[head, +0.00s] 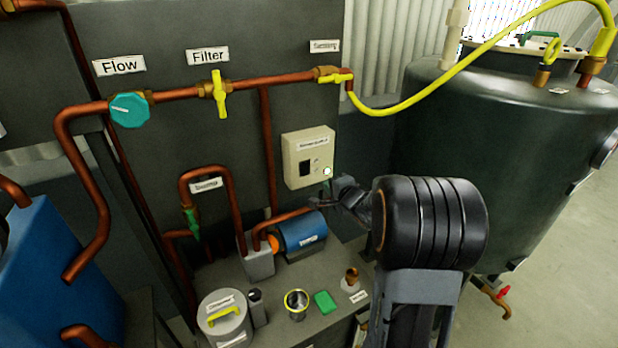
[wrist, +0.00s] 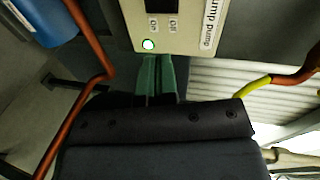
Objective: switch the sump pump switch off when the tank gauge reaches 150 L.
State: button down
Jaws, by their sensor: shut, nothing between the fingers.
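The cream switch box (head: 298,146) is fixed to the dark panel, with a black switch (head: 306,169) and a lit lamp (head: 327,171) at its lower right. In the wrist view the box (wrist: 205,38) is close, with "On" and "Off" labels and the lit lamp (wrist: 148,44). The black switch (wrist: 162,5) is cut by the top edge, so its position cannot be told. My gripper (head: 318,199) is shut and empty just below the box; its green fingers (wrist: 156,62) point at the box's lower edge. The tank gauge (head: 604,150) is edge-on on the dark tank (head: 470,130); its reading is hidden.
A blue pump (head: 300,236) and copper pipe lie below and left of my gripper. A yellow hose (head: 440,85) runs above to the tank. The bench holds a lidded pot (head: 223,318), a cup (head: 296,303) and a green block (head: 325,301).

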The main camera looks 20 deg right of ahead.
jog(key=shift+w+d+f+m+y, duration=0.1)
jog(key=shift+f+m+y, duration=0.2)
jog(key=shift+f+y, duration=0.15)
jog(key=b, duration=0.2)
send_near(305, 167)
jog(key=x, duration=0.5)
jog(key=shift+f, duration=0.35)
jog(key=shift+w+r, duration=0.15)
jog(key=shift+w, duration=0.85)
